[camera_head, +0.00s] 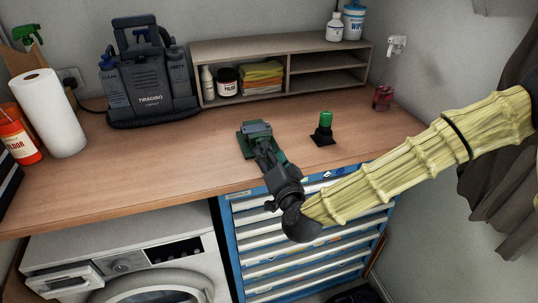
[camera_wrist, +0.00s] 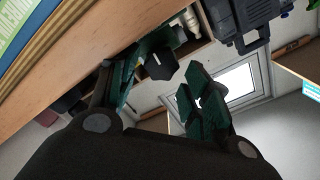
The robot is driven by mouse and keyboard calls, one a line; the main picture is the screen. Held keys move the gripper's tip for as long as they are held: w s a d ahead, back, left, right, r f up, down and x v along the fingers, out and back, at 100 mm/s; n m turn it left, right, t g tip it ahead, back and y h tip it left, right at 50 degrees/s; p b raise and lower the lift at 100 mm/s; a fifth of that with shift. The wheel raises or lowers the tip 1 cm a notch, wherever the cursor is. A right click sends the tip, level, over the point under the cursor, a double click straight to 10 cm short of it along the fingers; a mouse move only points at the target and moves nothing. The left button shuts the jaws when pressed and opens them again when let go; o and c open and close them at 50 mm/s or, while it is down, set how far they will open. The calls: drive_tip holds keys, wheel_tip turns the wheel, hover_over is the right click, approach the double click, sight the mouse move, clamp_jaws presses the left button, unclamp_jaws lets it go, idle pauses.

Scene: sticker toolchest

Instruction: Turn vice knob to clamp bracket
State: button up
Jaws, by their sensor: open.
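A small green vice (camera_head: 243,146) stands near the front edge of the wooden bench in the head view. A grey-blue piece (camera_head: 257,129), perhaps the bracket or the vice's jaw, sits on its top. My gripper (camera_head: 267,153) is at the vice's front side and hides part of it. In the wrist view my gripper (camera_wrist: 160,76) is open, its green-padded fingers apart. A black faceted end, apparently the vice knob (camera_wrist: 160,66), shows between and beyond the fingers with green behind it. I cannot tell whether either finger touches it.
A green-topped cylinder (camera_head: 325,120) on a black base stands right of the vice. A shelf unit (camera_head: 279,101), a dark machine (camera_head: 148,80) and a paper roll (camera_head: 48,112) stand behind and left. Blue drawers (camera_head: 240,232) are below. The bench left of the vice is clear.

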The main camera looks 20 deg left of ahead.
drive_tip(key=v, duration=0.7)
drive_tip(key=shift+s, duration=0.3)
drive_tip(key=shift+d, duration=0.1)
